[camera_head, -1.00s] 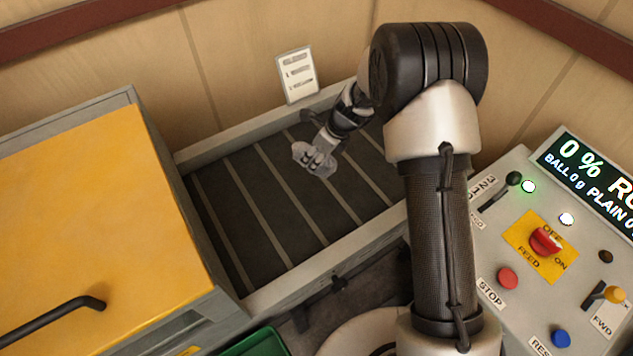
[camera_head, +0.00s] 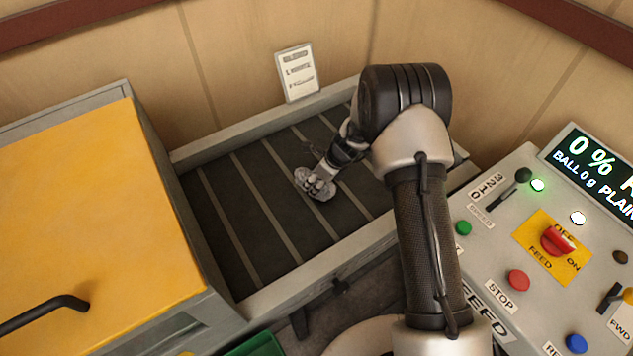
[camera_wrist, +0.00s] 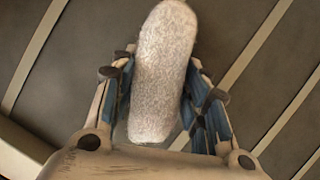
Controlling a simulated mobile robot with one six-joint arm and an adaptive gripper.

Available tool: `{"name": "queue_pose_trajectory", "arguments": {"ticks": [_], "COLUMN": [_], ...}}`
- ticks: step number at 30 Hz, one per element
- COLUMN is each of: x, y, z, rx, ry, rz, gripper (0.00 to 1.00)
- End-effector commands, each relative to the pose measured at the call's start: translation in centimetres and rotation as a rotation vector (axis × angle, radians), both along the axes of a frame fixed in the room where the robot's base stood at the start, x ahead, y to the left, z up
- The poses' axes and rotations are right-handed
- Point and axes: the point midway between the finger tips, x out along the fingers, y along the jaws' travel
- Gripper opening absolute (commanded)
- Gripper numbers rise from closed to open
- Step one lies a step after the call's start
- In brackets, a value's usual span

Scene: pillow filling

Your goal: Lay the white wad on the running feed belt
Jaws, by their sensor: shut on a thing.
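The white wad (camera_wrist: 165,65) is a pale, fuzzy, elongated piece held between the two fingers of my gripper (camera_wrist: 163,95) in the wrist view. In the head view my gripper (camera_head: 318,184) is over the middle of the dark feed belt (camera_head: 260,235), with the wad (camera_head: 312,186) at its fingertips. My gripper is shut on the wad. I cannot tell whether the wad touches the belt. The belt has pale cross stripes and also fills the background of the wrist view.
A machine with a yellow lid (camera_head: 90,210) stands left of the belt. A control panel (camera_head: 500,240) with a red feed knob (camera_head: 558,241), buttons and a lit display (camera_head: 600,170) is at the right. A white notice (camera_head: 297,72) stands at the back. A green bin (camera_head: 255,344) shows at the bottom.

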Motion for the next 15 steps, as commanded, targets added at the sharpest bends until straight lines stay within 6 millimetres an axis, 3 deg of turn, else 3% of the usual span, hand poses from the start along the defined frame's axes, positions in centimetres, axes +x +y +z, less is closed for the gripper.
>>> {"name": "queue_pose_trajectory", "arguments": {"ticks": [15], "x": [0.0], "y": [0.0], "z": [-1.2], "rx": [-0.001], "ry": [-0.001], "rz": [0.000], "gripper": [0.15]}}
